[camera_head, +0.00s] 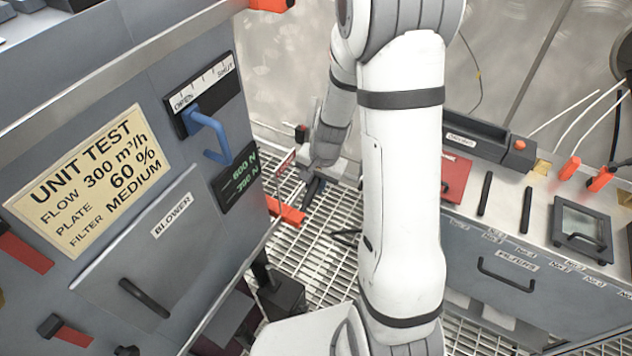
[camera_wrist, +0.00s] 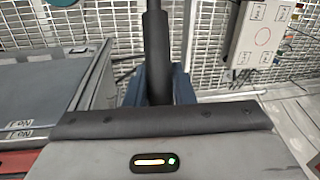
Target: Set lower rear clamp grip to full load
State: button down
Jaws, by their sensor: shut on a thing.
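My gripper (camera_head: 312,190) is low beside the rear edge of the grey unit (camera_head: 75,60), partly hidden by my arm in the head view. In the wrist view, its blue-grey fingers (camera_wrist: 160,85) are shut around a dark round grip (camera_wrist: 155,40), which runs up and away from the dark gripper body. Whether this is the lower rear clamp grip cannot be told. An orange-red part (camera_head: 285,211) sticks out of the unit's lower rear edge, just below and left of my gripper. A dark display (camera_head: 237,178) on the unit shows green force figures in N, too small to read surely.
The unit carries a blue OPEN–SHUT lever (camera_head: 212,138), a yellow UNIT TEST card (camera_head: 88,178) and a BLOWER panel (camera_head: 140,240). A bench with a FILTERS drawer (camera_head: 500,275) stands at the right. Grating floor (camera_head: 325,235) lies between them.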

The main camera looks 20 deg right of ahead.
jog(key=shift+w+d+f+g+y+b, duration=0.2)
jog(key=shift+f+g+y+b, duration=0.3)
jog(key=shift+f, duration=0.1)
jog(key=shift+w+d+f+g+y+b, duration=0.15)
jog(key=shift+f+g+y+b, duration=0.3)
jog(key=shift+f+y, duration=0.1)
jog(key=shift+w+d+f+m+g+y, duration=0.1)
jog(key=shift+f+m+g+y, duration=0.2)
jog(key=shift+f+g+y, duration=0.9)
jog(key=shift+f, duration=0.15)
jog(key=c, duration=1.2)
grip_release()
jog(key=shift+c, duration=0.2)
jog(key=shift+r, duration=0.2)
jog(key=p+v, duration=0.4)
jog(key=v, duration=0.3)
jog(key=shift+d+r, duration=0.2)
jog(key=shift+r, duration=0.05)
